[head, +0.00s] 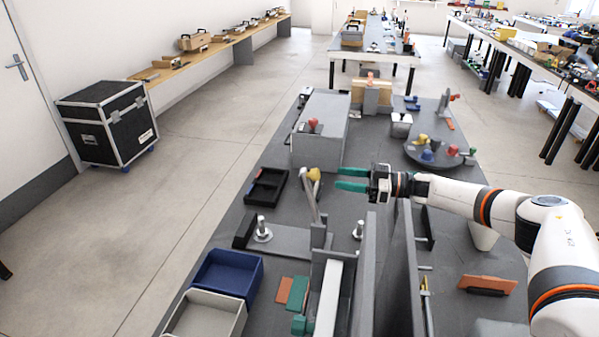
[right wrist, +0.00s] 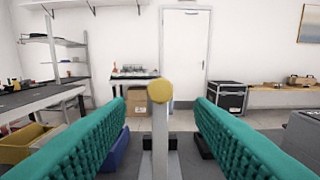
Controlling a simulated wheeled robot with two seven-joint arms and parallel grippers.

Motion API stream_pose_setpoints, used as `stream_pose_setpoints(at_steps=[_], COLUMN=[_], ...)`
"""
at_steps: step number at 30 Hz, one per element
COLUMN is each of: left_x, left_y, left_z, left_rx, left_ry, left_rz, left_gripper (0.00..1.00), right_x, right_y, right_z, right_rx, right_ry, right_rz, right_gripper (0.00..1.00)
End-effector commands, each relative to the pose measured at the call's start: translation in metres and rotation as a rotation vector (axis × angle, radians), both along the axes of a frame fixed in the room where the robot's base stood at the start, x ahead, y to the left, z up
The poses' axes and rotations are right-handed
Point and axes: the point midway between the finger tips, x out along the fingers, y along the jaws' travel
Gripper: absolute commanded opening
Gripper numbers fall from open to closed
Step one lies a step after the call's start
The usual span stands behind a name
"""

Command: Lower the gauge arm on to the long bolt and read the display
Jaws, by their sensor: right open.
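The gauge arm (head: 308,200) is a grey bar standing nearly upright with a yellow knob (head: 314,174) at its top. In the right wrist view, the knob (right wrist: 159,91) shows in the gap between my fingers. My right gripper (head: 352,179) is open, its green fingers pointing left, with the tips just right of the knob and apart from it. One silver bolt (head: 262,230) stands left of the arm, and another (head: 358,230) stands to its right. The left one looks slightly taller. I cannot make out a display. My left gripper is not in view.
A grey box (head: 321,145) with a red knob stands behind the arm. Tall grey panels (head: 401,265) stand in front, below my right arm. A blue bin (head: 227,273) and a black tray (head: 266,187) lie left. A round turntable (head: 440,152) carries coloured knobs at the back right.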

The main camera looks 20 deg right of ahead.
Motion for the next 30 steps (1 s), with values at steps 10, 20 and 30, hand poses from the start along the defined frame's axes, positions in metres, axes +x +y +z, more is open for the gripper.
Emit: stream_pose_setpoints(at_steps=[10, 20, 30], left_x=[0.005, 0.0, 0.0], left_y=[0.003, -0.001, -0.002], left_z=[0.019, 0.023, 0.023], left_rx=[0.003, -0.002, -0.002], left_ry=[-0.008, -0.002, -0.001], left_rz=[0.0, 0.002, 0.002], left_gripper=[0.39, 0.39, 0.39], right_x=[0.042, 0.061, 0.061], right_y=[0.057, 0.08, 0.081], right_z=[0.002, 0.001, 0.0], right_rx=[0.001, 0.001, 0.001], right_ry=[0.001, 0.001, 0.001], right_rz=[0.003, -0.001, -0.001], right_gripper=[0.48, 0.48, 0.35])
